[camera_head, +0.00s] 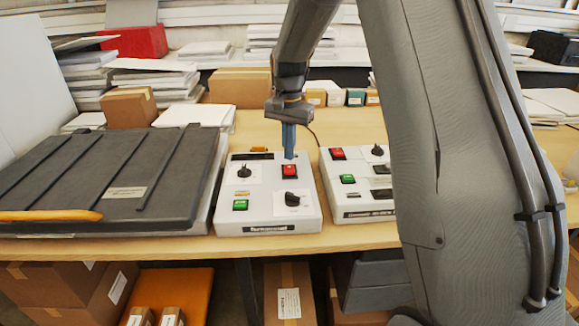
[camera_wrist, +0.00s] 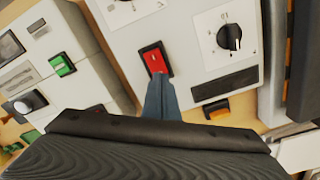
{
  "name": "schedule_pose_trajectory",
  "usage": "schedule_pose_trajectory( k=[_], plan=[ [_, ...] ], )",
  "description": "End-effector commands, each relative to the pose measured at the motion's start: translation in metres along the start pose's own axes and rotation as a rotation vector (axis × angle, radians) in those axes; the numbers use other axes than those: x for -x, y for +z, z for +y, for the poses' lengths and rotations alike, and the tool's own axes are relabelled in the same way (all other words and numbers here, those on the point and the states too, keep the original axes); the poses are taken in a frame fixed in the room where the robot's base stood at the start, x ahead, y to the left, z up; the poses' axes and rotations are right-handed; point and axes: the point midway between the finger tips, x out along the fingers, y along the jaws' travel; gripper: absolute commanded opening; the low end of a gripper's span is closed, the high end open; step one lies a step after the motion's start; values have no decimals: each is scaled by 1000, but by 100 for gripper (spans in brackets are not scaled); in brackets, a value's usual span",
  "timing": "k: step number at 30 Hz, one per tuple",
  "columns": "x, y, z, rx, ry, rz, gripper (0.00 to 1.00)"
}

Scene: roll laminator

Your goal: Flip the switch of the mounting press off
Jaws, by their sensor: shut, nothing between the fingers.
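The mounting press (camera_head: 160,180) seems to be the dark, flat, ribbed unit at left, with an orange front handle. A white control box (camera_head: 268,212) stands against its right side. On this box is a red rocker switch (camera_head: 289,171), also in the wrist view (camera_wrist: 155,58). My gripper (camera_head: 289,157) is shut and empty, its blue-grey fingers pointing down at the red switch. In the wrist view the fingertips (camera_wrist: 160,78) are at the switch's near edge and cover part of it. I cannot tell whether they touch it or which way it is set.
The box also has a green switch (camera_head: 240,204), a dark knob (camera_head: 292,199) and another knob (camera_head: 244,171). A second white control box (camera_head: 357,205) stands close at right, with its own red switch (camera_head: 337,153) and green switch (camera_head: 347,179). Cardboard boxes stand behind.

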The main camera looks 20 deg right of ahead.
Motion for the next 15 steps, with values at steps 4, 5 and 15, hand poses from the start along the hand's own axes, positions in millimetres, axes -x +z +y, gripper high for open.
schedule_pose_trajectory(
  k=[4,5,15],
  plan=[
    [13,0,0,0,-1,1,0],
    [15,0,0,0,-1,1,0],
    [40,0,0,0,-1,1,0]
  ],
)
